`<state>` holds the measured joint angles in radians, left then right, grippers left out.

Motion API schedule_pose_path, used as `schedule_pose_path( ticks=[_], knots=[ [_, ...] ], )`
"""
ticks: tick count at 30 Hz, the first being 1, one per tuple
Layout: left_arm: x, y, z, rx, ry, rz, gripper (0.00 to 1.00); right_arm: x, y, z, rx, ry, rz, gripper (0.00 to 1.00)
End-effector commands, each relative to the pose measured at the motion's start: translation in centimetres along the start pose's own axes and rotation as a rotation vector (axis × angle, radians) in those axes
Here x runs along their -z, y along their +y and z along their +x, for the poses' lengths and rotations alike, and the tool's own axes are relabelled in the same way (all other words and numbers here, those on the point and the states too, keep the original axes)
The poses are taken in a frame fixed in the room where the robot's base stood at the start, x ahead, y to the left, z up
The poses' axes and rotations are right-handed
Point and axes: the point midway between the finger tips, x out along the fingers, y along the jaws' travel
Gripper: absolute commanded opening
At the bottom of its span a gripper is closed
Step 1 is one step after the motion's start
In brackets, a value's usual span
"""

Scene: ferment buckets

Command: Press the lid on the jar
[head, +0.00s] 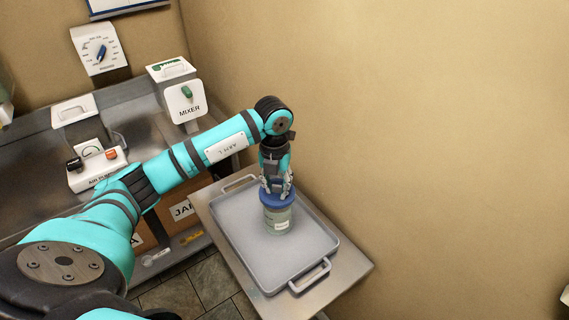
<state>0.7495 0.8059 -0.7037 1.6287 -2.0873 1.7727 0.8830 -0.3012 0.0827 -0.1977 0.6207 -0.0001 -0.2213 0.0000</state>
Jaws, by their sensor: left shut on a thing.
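The jar (279,221) is greenish and see-through with a small white label, and it stands upright on a grey tray (234,240). The blue lid (277,203) sits at the jar's mouth and looks level; I cannot tell whether it is seated fully. My left gripper (277,191) points down from above and is shut on the lid, its fingers at the lid's top. My right gripper is not in view.
The tray has two handles and lies on a metal table (345,270) against the tan wall. A steel counter to the left holds a box marked MIXER (185,103) and an air pump (97,168). Cardboard boxes (183,209) stand below it. The tray around the jar is clear.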

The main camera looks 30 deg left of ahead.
Motion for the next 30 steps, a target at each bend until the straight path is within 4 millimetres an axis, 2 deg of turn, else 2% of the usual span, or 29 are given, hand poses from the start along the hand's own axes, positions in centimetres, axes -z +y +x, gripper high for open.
schedule_pose_path(
  ticks=[4, 11, 17, 30],
  knots=[
    [-0.9, 0.4, -1.2, 0.003, -0.003, -0.210, 0.00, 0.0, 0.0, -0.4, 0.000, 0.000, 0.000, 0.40],
    [-1.2, 0.5, -1.0, 0.003, -0.004, -0.285, 0.00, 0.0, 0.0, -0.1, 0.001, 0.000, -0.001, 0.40],
    [-1.1, 0.5, 0.3, 0.002, -0.004, -0.282, 0.00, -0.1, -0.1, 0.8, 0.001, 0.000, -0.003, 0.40],
    [-1.2, 0.6, 4.5, 0.002, -0.005, -0.281, 0.00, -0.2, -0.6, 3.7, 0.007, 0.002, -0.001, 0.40]
  ],
)
